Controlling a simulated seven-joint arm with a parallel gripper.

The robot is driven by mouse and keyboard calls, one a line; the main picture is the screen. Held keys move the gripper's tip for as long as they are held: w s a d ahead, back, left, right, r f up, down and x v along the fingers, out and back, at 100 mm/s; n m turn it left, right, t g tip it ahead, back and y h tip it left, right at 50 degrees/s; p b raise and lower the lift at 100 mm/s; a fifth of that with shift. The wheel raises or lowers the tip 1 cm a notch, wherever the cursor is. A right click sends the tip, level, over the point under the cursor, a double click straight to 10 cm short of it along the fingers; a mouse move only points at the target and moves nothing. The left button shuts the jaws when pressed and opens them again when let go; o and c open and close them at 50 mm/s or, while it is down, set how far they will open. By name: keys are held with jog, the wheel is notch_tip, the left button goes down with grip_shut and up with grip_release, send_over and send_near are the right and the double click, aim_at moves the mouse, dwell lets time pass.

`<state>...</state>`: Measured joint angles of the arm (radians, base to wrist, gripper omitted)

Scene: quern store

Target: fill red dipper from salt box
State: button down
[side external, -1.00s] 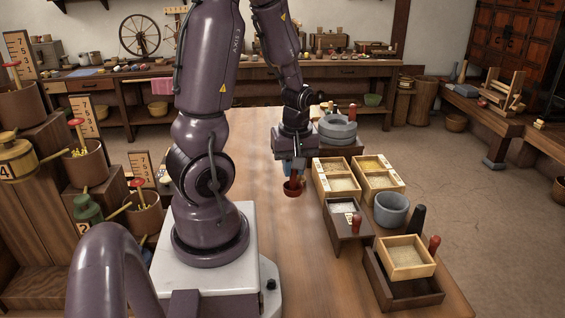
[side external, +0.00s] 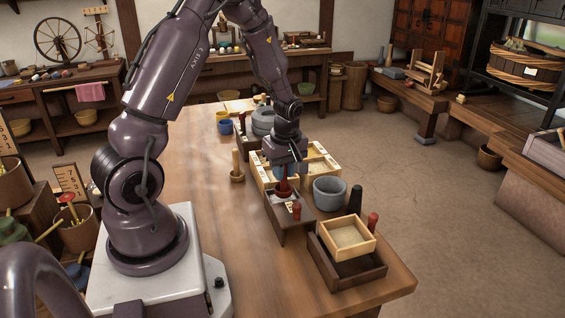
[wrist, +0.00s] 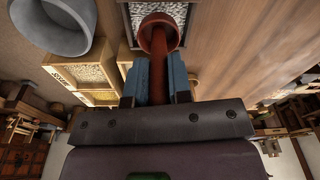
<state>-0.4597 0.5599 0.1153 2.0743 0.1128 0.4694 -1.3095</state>
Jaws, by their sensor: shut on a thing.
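My gripper (side external: 284,168) is shut on the red dipper (side external: 284,188), whose handle is between the blue fingers. In the wrist view the gripper (wrist: 162,75) holds the dipper (wrist: 160,32) with its round cup towards the top. The cup is over a dark wooden box (side external: 293,232) with whitish grains. The grains (wrist: 170,10) also show around the cup in the wrist view. I cannot tell whether the cup touches the grains or what is in it. No label naming the salt box is legible.
Light wooden boxes of grain (side external: 321,163) stand behind the dark box. A grey stone bowl (side external: 329,192) stands close on its right. A light box (side external: 347,238) sits on a dark tray at the front right. A wooden pestle stands at left.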

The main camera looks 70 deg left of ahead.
aim_at(283, 192)
jog(key=shift+f, duration=2.5)
jog(key=shift+r, duration=3.8)
